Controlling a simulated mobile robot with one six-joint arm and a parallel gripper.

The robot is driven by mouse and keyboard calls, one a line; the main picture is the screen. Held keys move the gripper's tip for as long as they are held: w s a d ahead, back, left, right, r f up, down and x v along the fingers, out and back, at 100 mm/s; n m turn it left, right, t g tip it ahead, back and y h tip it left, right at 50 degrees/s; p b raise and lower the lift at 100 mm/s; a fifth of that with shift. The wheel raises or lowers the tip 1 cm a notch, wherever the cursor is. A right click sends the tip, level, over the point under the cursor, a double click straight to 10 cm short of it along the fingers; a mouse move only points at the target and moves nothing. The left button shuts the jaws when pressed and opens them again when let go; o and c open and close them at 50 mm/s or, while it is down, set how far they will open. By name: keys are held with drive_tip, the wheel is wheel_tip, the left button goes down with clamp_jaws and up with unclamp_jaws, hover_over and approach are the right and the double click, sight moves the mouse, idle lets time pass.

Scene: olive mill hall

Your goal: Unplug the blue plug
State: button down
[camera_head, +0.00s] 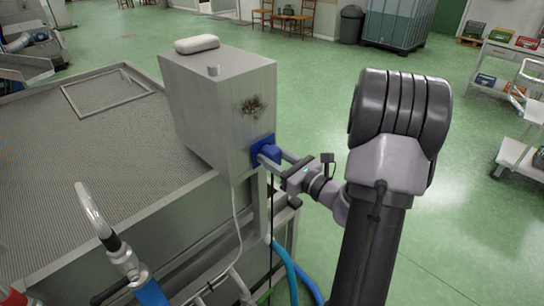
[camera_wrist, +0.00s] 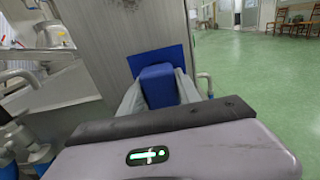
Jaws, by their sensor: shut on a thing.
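The blue plug (camera_head: 271,154) is at a blue socket plate (camera_head: 258,150) low on the right face of a grey metal box (camera_head: 215,100). My gripper (camera_head: 268,160) reaches it from the right, with its fingers on either side of the plug. In the wrist view the blue plug (camera_wrist: 158,86) stands between the two fingers of my gripper (camera_wrist: 160,95), in front of the blue plate (camera_wrist: 160,60). The plug appears to be against the plate; its contacts are hidden.
The box stands on a mesh-topped metal table (camera_head: 100,140). A pale cable (camera_head: 237,215) hangs below the box. A metal tap (camera_head: 105,230) and blue hoses (camera_head: 290,270) are near the front. A white trolley (camera_head: 525,130) stands at right. Green floor is clear behind my arm.

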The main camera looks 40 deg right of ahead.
sight(277, 160)
drive_tip(key=shift+s+d+b, duration=0.2)
drive_tip(key=shift+s+b, duration=0.5)
drive_tip(key=shift+s, duration=2.3)
